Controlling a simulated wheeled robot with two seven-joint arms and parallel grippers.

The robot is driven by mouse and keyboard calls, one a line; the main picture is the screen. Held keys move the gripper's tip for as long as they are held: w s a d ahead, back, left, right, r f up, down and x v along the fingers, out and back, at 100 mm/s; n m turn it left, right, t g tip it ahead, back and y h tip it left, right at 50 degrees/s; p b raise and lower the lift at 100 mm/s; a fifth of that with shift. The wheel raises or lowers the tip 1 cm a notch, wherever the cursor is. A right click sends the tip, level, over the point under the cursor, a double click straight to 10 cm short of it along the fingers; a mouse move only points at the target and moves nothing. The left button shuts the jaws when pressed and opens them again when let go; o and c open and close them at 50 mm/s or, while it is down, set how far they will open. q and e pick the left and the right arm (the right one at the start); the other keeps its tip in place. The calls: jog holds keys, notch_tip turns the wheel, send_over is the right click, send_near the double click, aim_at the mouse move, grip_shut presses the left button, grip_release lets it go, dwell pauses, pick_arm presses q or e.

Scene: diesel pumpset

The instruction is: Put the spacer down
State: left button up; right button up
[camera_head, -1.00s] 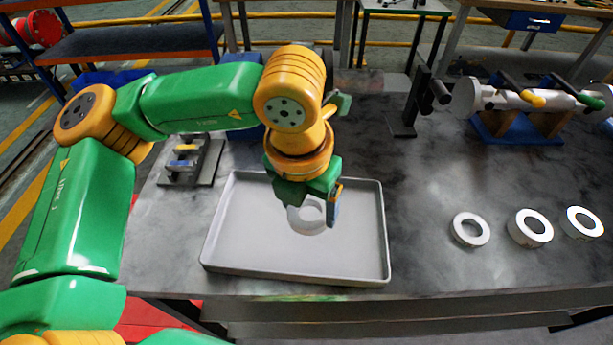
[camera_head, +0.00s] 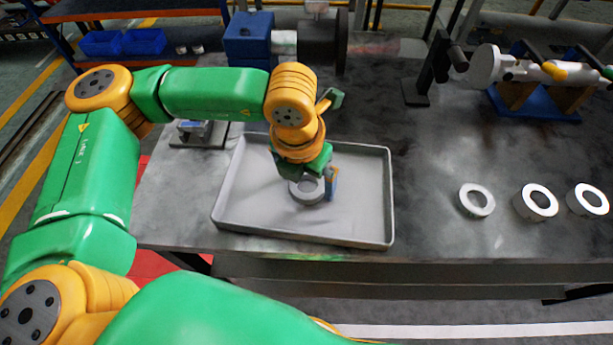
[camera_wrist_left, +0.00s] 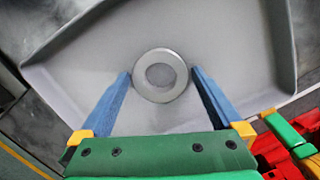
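The spacer (camera_head: 307,190) is a grey flat ring inside the shallow grey tray (camera_head: 302,238). It appears to lie flat on the tray floor. My left gripper (camera_head: 318,185) is low over the tray, right at the spacer. In the left wrist view the spacer (camera_wrist_left: 160,76) is between the tips of the two blue fingers of my left gripper (camera_wrist_left: 160,74), with a thin gap on each side. The fingers look open around it. The tray floor (camera_wrist_left: 230,45) shows around the ring. The gripper partly hides the spacer in the head view. My right gripper is not in view.
Three similar white rings (camera_head: 476,201) (camera_head: 536,202) (camera_head: 588,200) lie on the dark bench (camera_head: 430,180) right of the tray. A shaft assembly on a blue stand (camera_head: 535,105) and a black upright fixture (camera_head: 428,75) are behind. A blue block (camera_head: 249,38) stands behind the arm.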

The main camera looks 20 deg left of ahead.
aim_at(301, 192)
pick_arm(q)
notch_tip(301, 192, up, 12)
jog(key=s, duration=0.1)
jog(key=shift+s+a, duration=0.2)
jog(key=shift+s, duration=0.2)
jog(key=shift+r, duration=0.2)
